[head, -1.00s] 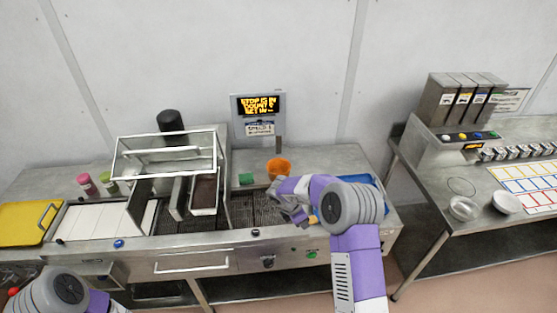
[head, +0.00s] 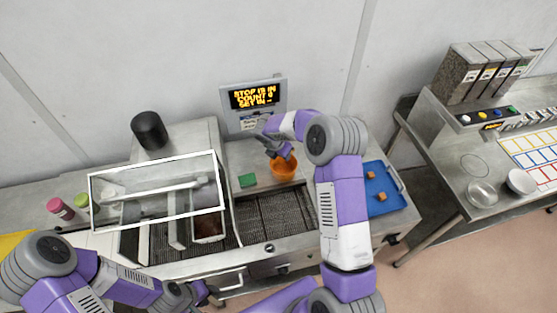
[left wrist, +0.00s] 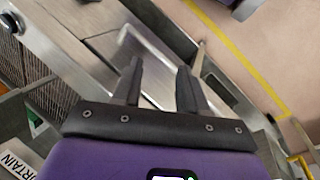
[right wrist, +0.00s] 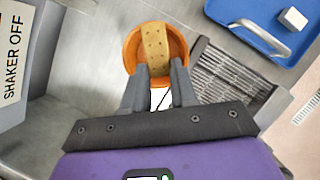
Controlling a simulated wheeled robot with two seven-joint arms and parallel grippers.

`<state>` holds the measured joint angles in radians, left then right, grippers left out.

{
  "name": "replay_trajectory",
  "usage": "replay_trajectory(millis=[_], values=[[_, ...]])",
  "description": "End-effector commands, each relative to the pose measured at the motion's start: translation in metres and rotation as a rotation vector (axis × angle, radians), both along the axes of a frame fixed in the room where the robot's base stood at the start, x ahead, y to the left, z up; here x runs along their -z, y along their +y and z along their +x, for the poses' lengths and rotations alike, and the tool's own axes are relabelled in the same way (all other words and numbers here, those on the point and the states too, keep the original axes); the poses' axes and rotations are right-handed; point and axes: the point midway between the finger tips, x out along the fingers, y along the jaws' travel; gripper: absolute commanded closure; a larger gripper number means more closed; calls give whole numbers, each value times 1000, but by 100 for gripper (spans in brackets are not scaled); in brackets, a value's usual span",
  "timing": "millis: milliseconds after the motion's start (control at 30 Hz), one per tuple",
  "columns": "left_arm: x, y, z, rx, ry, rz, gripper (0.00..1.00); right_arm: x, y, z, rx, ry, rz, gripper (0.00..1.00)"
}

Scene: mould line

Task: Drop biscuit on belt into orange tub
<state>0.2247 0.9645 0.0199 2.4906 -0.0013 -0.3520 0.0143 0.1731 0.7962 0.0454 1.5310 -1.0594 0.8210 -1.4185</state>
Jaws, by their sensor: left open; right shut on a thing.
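The orange tub (head: 284,172) stands on the steel counter behind the belt (head: 285,210). My right gripper (head: 282,153) is over it. In the right wrist view my right gripper (right wrist: 158,72) is shut on a tan, dotted biscuit (right wrist: 155,42), which overlaps the opening of the tub (right wrist: 132,48). I cannot tell how far the biscuit is above the tub floor. My left gripper (head: 200,293) is low at the machine's front, by a metal handle. In the left wrist view my left gripper (left wrist: 157,78) is open, with nothing between its fingers.
A green block (head: 247,180) sits left of the tub. A display (head: 254,97) stands behind. A white-framed guard (head: 155,160) covers the left of the machine.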

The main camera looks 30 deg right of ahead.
Motion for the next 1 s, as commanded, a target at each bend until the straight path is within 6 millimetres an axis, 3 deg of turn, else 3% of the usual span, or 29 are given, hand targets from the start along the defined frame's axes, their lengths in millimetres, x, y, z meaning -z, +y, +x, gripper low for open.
replay_trajectory(millis=[500, 867, 900, 1000], values=[[41, 0, 0, 0, 0, 0, 57, 55, 0, 0, 0, 1, 1, 100], [44, 0, 0, 0, 0, 0, 57, 58, 0, 0, 1, 0, 0, 100], [44, 0, 0, 0, 0, 0, 57, 58, 0, 0, 0, 0, 0, 68], [44, 0, 0, 0, 0, 0, 57, 58, 0, 0, 0, 0, 0, 53]])
